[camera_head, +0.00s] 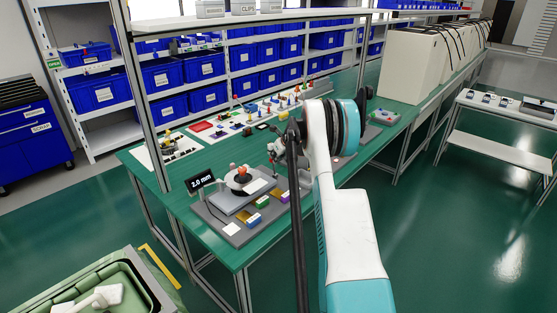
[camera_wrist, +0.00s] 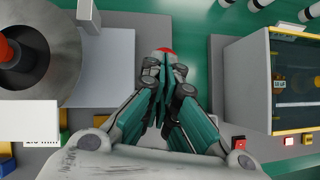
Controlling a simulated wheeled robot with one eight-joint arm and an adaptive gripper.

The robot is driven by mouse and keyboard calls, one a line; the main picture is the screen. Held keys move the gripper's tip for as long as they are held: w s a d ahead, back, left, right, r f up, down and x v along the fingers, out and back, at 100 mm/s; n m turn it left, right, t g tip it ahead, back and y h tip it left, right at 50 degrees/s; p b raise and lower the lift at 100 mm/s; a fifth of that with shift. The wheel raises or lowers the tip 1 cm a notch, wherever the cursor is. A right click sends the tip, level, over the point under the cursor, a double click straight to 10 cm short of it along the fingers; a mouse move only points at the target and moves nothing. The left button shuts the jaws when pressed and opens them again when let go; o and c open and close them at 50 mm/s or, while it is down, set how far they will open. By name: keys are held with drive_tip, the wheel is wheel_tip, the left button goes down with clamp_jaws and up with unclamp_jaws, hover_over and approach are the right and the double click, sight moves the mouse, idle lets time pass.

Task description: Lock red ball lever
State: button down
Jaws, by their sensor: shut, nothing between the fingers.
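A red ball, likely the lever's end (camera_wrist: 166,49), shows in the wrist view just beyond my fingertips. Only its top edge is visible; the fingers hide the rest, and I cannot tell whether they touch it. My gripper (camera_wrist: 165,70) is shut, with its fingers together and nothing between them. In the head view my gripper (camera_head: 279,152) is over the green workbench, partly hidden by my arm.
A station with a round grey dial (camera_wrist: 62,45) lies left of my gripper. A yellow-edged box (camera_wrist: 262,75) stands close on the right, with a red button (camera_wrist: 238,143) near it. The 2.0 mm display (camera_head: 201,181) stands on the workbench (camera_head: 232,248).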

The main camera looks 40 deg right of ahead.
drive_tip(key=shift+w, duration=0.6)
drive_tip(key=shift+r, duration=0.15)
drive_tip(key=shift+r+p, duration=0.4)
drive_tip(key=shift+r, duration=0.35)
